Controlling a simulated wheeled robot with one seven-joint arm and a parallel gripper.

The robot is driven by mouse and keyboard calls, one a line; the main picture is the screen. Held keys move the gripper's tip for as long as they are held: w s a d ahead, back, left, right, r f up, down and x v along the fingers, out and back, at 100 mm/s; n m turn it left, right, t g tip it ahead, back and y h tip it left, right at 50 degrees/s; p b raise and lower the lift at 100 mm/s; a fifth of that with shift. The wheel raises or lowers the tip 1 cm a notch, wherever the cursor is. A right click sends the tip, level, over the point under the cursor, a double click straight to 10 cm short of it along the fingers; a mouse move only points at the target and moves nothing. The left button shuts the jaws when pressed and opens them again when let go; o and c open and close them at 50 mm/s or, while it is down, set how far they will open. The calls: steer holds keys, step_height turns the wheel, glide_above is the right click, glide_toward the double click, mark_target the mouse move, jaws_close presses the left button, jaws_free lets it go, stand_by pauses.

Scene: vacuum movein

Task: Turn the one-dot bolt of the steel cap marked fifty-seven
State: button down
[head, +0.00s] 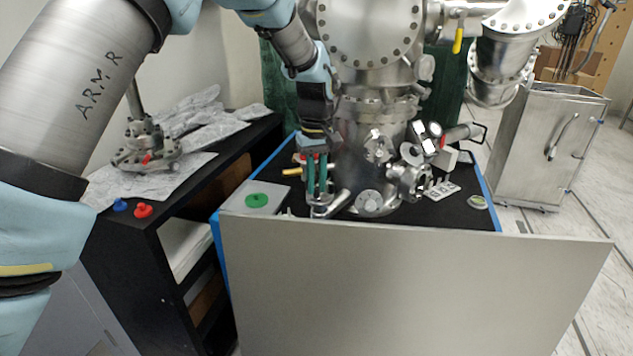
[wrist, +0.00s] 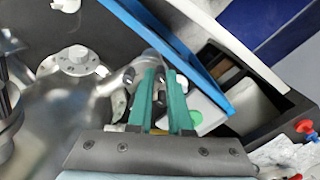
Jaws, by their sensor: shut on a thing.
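My gripper (head: 318,190) points down at the front left of the steel vacuum chamber (head: 365,150). Its green fingers (wrist: 162,75) are closed at a small steel port (wrist: 148,62) with dark bolts, one of them left of the fingers (wrist: 129,76). The fingers look shut on a bolt there, but they cover most of it. I cannot read any number or dots, so I cannot confirm which cap or bolt this is. In the head view the port's steel tube (head: 335,204) slants beside the fingertips. A round steel cap (head: 369,201) sits right of it, also in the wrist view (wrist: 76,60).
A pale box with a green disc (head: 256,200) stands left of the gripper. A grey panel (head: 400,285) closes the front. A black shelf (head: 195,190) at left holds foil, a flanged part (head: 146,150), and red (head: 142,210) and blue knobs. Parts crowd the chamber's right side.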

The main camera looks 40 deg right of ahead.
mark_target(317, 187)
steer(key=m, duration=1)
steer(key=shift+m+p, duration=0.3)
steer(key=shift+m, duration=2.1)
steer(key=c, duration=1.1)
jaws_free()
steer(key=shift+r, duration=0.1)
step_height(317, 187, up, 11)
steer(key=shift+f+b, duration=0.15)
steer(key=shift+b, duration=0.85)
